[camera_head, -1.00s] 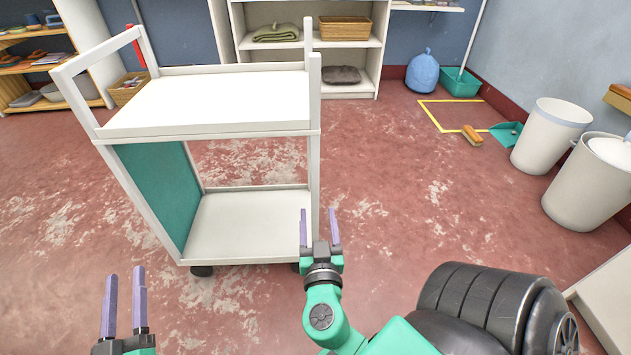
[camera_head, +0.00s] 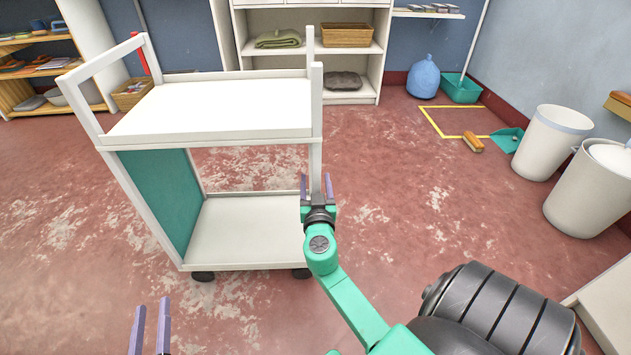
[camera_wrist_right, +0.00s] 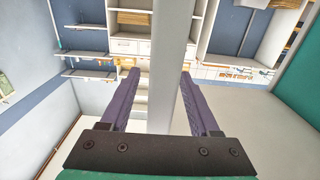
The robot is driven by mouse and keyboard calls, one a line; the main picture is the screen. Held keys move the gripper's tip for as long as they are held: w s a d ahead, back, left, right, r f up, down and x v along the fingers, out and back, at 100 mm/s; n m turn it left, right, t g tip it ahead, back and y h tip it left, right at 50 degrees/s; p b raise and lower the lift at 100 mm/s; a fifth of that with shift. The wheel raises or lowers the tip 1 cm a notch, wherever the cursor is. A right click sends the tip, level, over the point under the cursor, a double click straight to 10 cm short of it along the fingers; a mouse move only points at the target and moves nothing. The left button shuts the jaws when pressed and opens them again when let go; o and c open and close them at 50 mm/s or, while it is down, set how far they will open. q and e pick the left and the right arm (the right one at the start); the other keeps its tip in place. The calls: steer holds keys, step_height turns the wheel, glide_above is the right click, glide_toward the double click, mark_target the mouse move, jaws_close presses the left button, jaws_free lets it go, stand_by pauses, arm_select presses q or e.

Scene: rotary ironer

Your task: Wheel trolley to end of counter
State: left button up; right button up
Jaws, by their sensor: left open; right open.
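The white trolley (camera_head: 215,108) stands upright on the floor at left centre in the head view. It has a top shelf, a lower shelf, a teal side panel (camera_head: 172,200) and dark castors. My right gripper (camera_head: 316,182) is open at its near right post, with one finger on each side. The post (camera_wrist_right: 165,80) also shows between the fingers in the right wrist view; I cannot tell whether they touch it. My left gripper (camera_head: 151,312) is open and empty at the bottom left, nearer than the trolley. I cannot make out the counter for certain.
White shelving (camera_head: 360,90) stands behind the trolley. A blue bag (camera_head: 423,78), a teal tub (camera_head: 460,90), a brush (camera_head: 472,142) and white bins (camera_head: 548,142) are at the right. The red floor (camera_head: 430,220) between trolley and bins is clear.

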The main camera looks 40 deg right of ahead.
steer(key=shift+c, duration=0.3)
jaws_close()
stand_by(1.2)
